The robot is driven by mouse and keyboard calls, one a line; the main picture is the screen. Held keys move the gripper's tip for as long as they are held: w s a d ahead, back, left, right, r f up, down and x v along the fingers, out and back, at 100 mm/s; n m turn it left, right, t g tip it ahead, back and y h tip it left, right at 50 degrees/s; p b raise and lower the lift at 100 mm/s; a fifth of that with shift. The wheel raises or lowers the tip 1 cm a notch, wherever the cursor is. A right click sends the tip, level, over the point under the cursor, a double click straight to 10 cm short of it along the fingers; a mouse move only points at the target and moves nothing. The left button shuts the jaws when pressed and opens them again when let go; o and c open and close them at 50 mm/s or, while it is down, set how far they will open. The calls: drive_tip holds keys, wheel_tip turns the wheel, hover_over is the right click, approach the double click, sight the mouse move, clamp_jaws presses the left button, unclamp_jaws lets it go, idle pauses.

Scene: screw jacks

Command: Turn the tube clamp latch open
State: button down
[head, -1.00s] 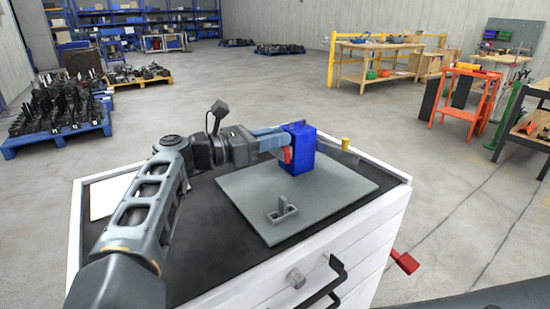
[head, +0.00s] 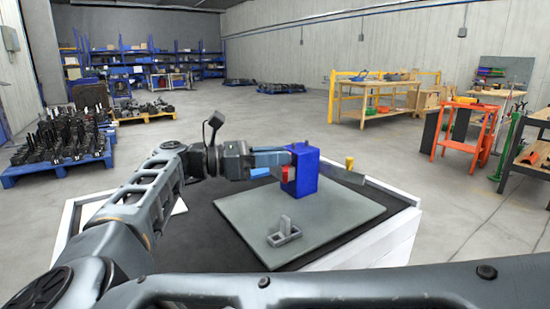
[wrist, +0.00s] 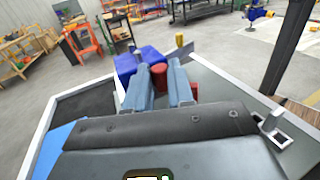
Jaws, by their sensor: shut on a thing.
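The blue clamp block (head: 303,172) stands upright on a grey plate (head: 240,207). A red latch part (head: 286,173) is at its left side, by my fingertips. In the wrist view the red latch part (wrist: 159,75) sits between my two blue-grey fingers, in front of the blue block (wrist: 130,64). My gripper (head: 284,164) reaches in from the left, level with the block, and is shut on the red part. Its fingers also show in the wrist view (wrist: 164,88). A grey bar (head: 345,176) with a yellow knob (head: 350,162) extends right from the block.
A small grey bracket (head: 284,232) with an upright tab stands on the plate's front part. The plate lies on a dark-topped white cabinet (head: 395,235). A pale sheet lies at the cabinet's left, partly behind my arm. Benches and pallets stand far off.

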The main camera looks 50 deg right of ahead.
drive_tip(key=c, duration=1)
unclamp_jaws()
drive_tip(key=shift+r, duration=0.1)
drive_tip(key=n+t+h+p, duration=0.1)
drive_tip(key=n+t+p, duration=0.1)
drive_tip(key=p, duration=0.3)
drive_tip(key=s+n+t+h+p, duration=0.1)
drive_tip(key=n+t+p, duration=0.1)
drive_tip(key=t+p, duration=0.2)
drive_tip(key=n+t+h+p, duration=0.2)
drive_tip(key=t+p, duration=0.1)
drive_tip(key=p, duration=0.4)
drive_tip(key=shift+s+a+r+n+t, duration=0.15)
drive_tip(key=shift+a+r+n+t, duration=0.1)
drive_tip(key=shift+a+n+t, duration=0.05)
drive_tip(key=n+t+p, duration=0.1)
drive_tip(key=p, duration=0.2)
drive_tip(key=shift+s, duration=0.1)
